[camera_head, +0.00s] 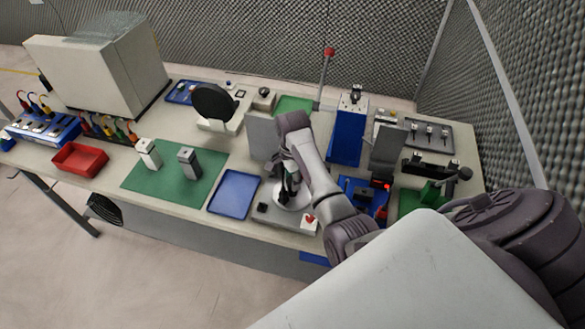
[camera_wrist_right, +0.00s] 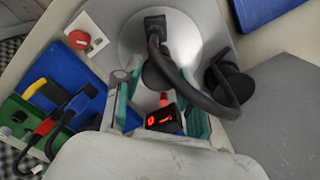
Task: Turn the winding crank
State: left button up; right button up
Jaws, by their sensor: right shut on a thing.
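The winding crank shows in the right wrist view as a black grip (camera_wrist_right: 157,72) over a round silver disc (camera_wrist_right: 185,30). My right gripper (camera_wrist_right: 158,98) has teal-sided fingers on both sides of this grip and is shut on it. A thick black curved piece (camera_wrist_right: 215,103) arcs to the right of the grip. In the head view my right gripper (camera_head: 288,182) reaches down onto the silver disc (camera_head: 292,199) on a grey base at the table's front edge. The arm hides most of the crank there. My left gripper is not in view.
A red knob (camera_head: 310,218) and a black knob (camera_head: 262,207) flank the disc. A blue tray (camera_head: 234,194) lies to the left. A grey upright panel (camera_head: 262,137) stands behind.

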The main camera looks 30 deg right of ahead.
jog(key=shift+w+r, duration=0.1)
dwell(0.4)
jog(key=o, duration=1.1)
jog(key=shift+o, duration=0.2)
jog(key=shift+r, duration=0.25)
notch_tip(320, 180, up, 7)
jog(key=shift+f, duration=0.1)
